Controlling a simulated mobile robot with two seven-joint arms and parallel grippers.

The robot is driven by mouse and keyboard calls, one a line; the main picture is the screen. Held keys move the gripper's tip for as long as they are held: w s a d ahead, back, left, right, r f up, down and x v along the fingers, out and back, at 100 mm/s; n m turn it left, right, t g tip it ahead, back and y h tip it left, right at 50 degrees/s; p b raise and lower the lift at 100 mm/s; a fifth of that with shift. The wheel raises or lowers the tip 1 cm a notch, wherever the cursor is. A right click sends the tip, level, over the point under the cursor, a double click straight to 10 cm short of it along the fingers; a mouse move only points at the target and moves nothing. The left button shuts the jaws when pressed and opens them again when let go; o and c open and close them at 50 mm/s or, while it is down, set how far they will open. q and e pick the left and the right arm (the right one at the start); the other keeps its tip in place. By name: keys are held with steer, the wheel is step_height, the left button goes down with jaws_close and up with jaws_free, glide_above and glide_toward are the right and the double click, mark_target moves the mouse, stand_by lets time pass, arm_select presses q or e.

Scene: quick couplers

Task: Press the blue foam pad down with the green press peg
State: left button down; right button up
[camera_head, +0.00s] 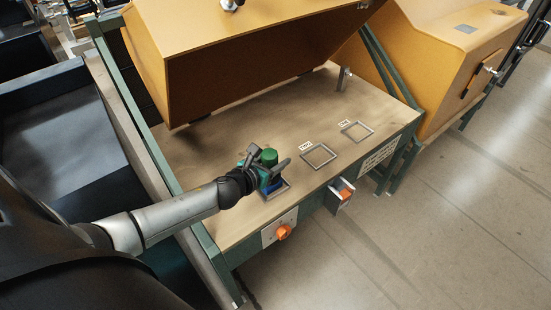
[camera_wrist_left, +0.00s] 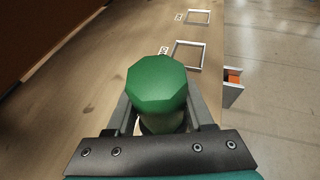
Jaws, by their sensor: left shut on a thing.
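The green press peg (camera_head: 270,156) stands upright at the left front of the bench top. My left gripper (camera_head: 272,165) is shut on it, with a finger on either side. In the left wrist view the peg's green many-sided top (camera_wrist_left: 160,84) shows between the two fingers (camera_wrist_left: 162,122). The blue foam pad (camera_head: 275,186) shows in the head view directly below the peg, inside a grey frame (camera_head: 284,190). The gripper hides part of the pad, and I cannot tell whether the peg touches it. My right gripper is not in view.
Two empty grey frames (camera_head: 318,155) (camera_head: 357,131) lie to the right on the bench top (camera_head: 225,125). A large yellow hood (camera_head: 240,50) overhangs the back. An orange knob (camera_head: 283,232) and a small box with an orange part (camera_head: 339,194) are on the front edge.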

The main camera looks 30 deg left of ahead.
arm_select(q)
steer(key=shift+f+b, duration=0.8)
steer(key=shift+f, duration=0.2)
stand_by(0.8)
step_height(320, 180, up, 2)
steer(key=shift+r+p, duration=0.15)
steer(key=shift+p, duration=1.05)
